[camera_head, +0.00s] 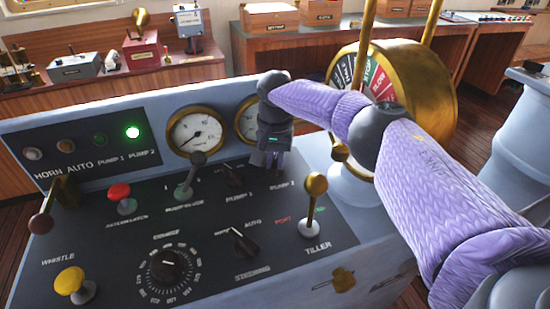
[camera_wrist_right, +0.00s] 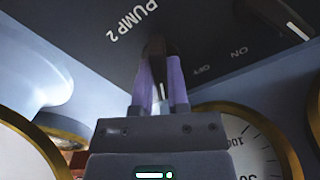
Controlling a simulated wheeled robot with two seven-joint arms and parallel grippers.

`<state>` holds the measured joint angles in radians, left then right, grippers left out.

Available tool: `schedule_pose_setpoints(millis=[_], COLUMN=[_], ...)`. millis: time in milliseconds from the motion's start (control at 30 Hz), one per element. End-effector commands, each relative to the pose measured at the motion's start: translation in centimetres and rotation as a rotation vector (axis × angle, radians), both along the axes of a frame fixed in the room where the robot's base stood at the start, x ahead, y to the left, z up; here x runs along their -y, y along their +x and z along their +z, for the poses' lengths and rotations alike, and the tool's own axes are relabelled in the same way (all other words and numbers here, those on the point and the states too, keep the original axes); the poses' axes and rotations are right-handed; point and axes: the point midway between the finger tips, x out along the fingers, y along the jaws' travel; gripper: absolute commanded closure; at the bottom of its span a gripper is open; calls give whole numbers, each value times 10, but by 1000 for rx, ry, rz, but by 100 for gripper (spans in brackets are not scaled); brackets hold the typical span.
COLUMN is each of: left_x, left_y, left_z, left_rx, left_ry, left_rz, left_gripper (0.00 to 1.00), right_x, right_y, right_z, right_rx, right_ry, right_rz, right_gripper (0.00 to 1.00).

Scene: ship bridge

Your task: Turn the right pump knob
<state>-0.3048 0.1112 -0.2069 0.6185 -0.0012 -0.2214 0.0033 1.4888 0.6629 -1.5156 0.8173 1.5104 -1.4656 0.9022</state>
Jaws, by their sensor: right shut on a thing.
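My right gripper (camera_head: 271,163) reaches down onto the console (camera_head: 215,262) from the right, above the PUMP 2 label. In the right wrist view its two purple fingers (camera_wrist_right: 160,88) are shut on the dark right pump knob (camera_wrist_right: 154,52), beside the PUMP 2 lettering. In the head view the gripper hides most or all of this knob. The left pump knob (camera_head: 233,177), dark with a pointer, sits to the left over PUMP 1; it also shows in the right wrist view (camera_wrist_right: 282,18). The PUMP 2 lamp (camera_head: 133,132) glows green. My left gripper is not in view.
Two brass-rimmed gauges stand behind the knobs, the left one (camera_head: 195,132) in full view. The tiller lever (camera_head: 314,200) rises close by at front right, the steering knob (camera_head: 243,242) in front. A large brass telegraph (camera_head: 432,85) stands behind my right arm.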

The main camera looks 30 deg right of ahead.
Motion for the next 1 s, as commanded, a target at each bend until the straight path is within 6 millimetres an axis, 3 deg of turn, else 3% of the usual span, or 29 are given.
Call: schedule_pose_setpoints(millis=[400, 1000], left_x=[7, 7], left_y=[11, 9], left_z=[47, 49], left_rx=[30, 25], left_ry=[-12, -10], left_rz=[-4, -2], left_gripper=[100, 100], right_x=[0, 4], right_y=[-2, -1], right_z=[4, 0], right_rx=[-3, 0], right_ry=[4, 0], right_rz=[234, 779], right_gripper=[100, 100])
